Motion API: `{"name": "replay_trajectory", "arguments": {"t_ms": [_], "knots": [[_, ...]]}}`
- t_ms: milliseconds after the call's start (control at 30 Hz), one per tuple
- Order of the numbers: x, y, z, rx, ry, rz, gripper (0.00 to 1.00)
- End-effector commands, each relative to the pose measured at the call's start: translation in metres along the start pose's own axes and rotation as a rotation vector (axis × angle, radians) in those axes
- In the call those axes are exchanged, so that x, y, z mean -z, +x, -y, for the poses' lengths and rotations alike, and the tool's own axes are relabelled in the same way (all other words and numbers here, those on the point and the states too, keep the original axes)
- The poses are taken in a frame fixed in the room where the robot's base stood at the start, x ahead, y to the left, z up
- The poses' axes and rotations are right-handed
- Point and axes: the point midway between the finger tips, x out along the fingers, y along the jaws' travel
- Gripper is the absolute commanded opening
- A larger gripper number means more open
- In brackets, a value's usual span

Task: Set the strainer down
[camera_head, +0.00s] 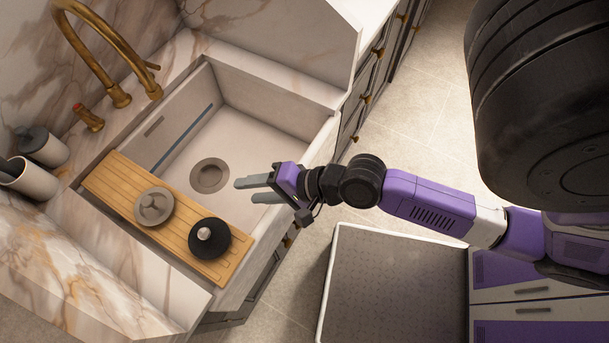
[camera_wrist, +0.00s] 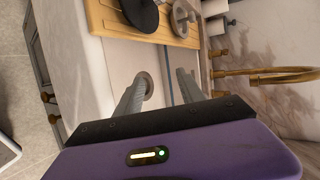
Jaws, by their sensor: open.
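The strainer, which looks like a round grey disc with a raised grip (camera_head: 154,206), lies on a wooden board (camera_head: 115,188) across the sink's near-left end. It also shows at the top of the wrist view (camera_wrist: 184,18), apart from my fingers. My gripper (camera_head: 244,191) is open and empty over the sink, to the right of the board. Its two grey fingers also show in the wrist view (camera_wrist: 163,78). The drain (camera_head: 209,176) in the sink floor is beyond the fingertips; one finger partly covers it in the wrist view.
A black disc with a pale knob (camera_head: 209,239) sits on the board beside the strainer. A brass faucet (camera_head: 115,75) rises behind the sink (camera_head: 255,95). Cups (camera_head: 35,180) stand at the left. The sink basin is otherwise clear.

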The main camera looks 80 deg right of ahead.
Motion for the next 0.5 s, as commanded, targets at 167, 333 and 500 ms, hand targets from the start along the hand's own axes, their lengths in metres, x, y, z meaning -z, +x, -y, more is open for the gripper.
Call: {"name": "replay_trajectory", "arguments": {"t_ms": [167,333,500], "knots": [[-0.018,-0.062,-0.011,0.039,-0.638,-0.09,0.46],[-0.047,-0.117,0.003,0.097,-1.193,-0.155,0.46],[-0.072,-0.151,0.02,0.15,-1.538,-0.204,0.46]]}}
